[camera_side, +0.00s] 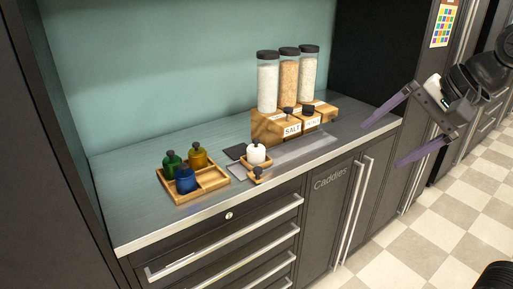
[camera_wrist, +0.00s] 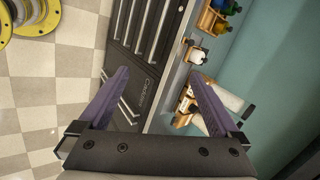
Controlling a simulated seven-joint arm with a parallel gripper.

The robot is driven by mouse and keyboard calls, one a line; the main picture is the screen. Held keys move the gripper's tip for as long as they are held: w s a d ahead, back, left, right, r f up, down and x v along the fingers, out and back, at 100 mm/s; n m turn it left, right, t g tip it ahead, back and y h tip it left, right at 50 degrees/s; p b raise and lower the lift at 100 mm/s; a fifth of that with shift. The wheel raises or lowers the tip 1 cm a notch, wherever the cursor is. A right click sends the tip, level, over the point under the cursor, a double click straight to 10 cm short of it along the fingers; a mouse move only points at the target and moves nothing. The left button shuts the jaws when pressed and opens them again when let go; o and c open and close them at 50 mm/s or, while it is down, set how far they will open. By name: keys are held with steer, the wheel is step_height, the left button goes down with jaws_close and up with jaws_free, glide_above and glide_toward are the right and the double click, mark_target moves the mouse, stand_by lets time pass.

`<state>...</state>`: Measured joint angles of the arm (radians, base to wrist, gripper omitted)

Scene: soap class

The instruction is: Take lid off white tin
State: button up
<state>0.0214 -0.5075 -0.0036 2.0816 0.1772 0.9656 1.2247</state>
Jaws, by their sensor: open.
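A small white tin (camera_side: 256,155) with a dark knobbed lid (camera_side: 256,142) on top stands upright in a small wooden holder on the counter, near its front edge. The tin also shows in the wrist view (camera_wrist: 197,57), at the upper right. My gripper (camera_side: 382,144) is open and empty at the right of the side view, well apart from the tin and in front of the cabinet. Its purple fingers are spread wide in the wrist view (camera_wrist: 160,73), with cabinet front and counter edge beyond them.
A wooden tray (camera_side: 217,181) with green, blue and amber bottles stands left on the counter (camera_side: 135,215). A wooden rack (camera_side: 266,128) with tall filled jars (camera_side: 289,82) and small labelled containers (camera_side: 292,129) stands at the right.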

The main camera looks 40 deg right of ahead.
steer(key=w+r+m+y, duration=0.1)
steer(key=w+r+m, duration=0.3)
steer(key=w+m, duration=0.55)
steer(key=m+g+y, duration=0.1)
steer(key=m+g, duration=0.1)
steer(key=m, duration=0.3)
glide_above(256, 145)
steer(key=s+d, duration=0.3)
step_height(256, 145, down, 18)
steer(key=shift+t, duration=0.3)
steer(key=shift+a+x, duration=0.1)
steer(key=shift+x, duration=1.35)
steer(key=shift+a+x, duration=0.15)
steer(key=shift+x, duration=1.3)
steer(key=shift+r, duration=0.1)
